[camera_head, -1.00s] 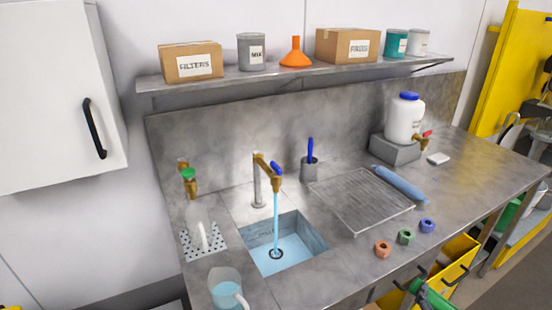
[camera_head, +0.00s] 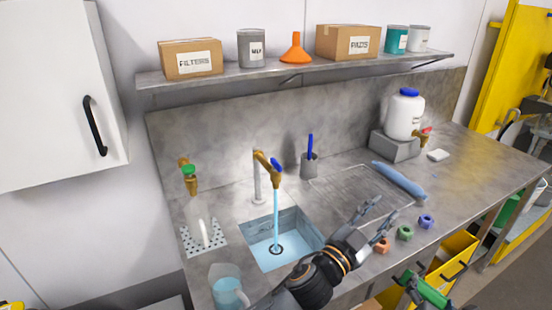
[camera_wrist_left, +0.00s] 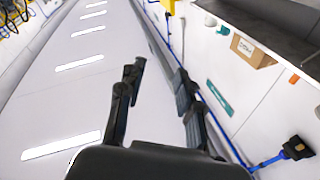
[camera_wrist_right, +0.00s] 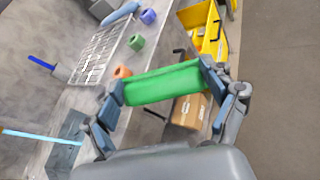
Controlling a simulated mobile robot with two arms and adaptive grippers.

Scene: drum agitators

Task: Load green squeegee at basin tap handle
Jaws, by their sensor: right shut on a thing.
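The green squeegee (camera_head: 426,291) shows in part at the bottom right, by the counter's front edge. In the right wrist view it is a green bar (camera_wrist_right: 160,82) across my right gripper (camera_wrist_right: 163,84), which is shut on it. In the head view the right gripper (camera_head: 408,284) is only partly visible. My left gripper (camera_head: 376,215) is over the front of the counter, right of the basin, its fingers apart and empty; the left wrist view shows them open (camera_wrist_left: 158,85). The basin tap has a blue handle (camera_head: 276,164), with water running into the basin (camera_head: 310,228).
Orange (camera_head: 382,245), green (camera_head: 405,232) and purple (camera_head: 426,221) nuts sit near the front edge. A jug (camera_head: 228,290) stands left of the basin. A blue roll (camera_head: 398,180) lies by the drainer (camera_head: 350,185). Yellow bins (camera_head: 455,255) are below the counter.

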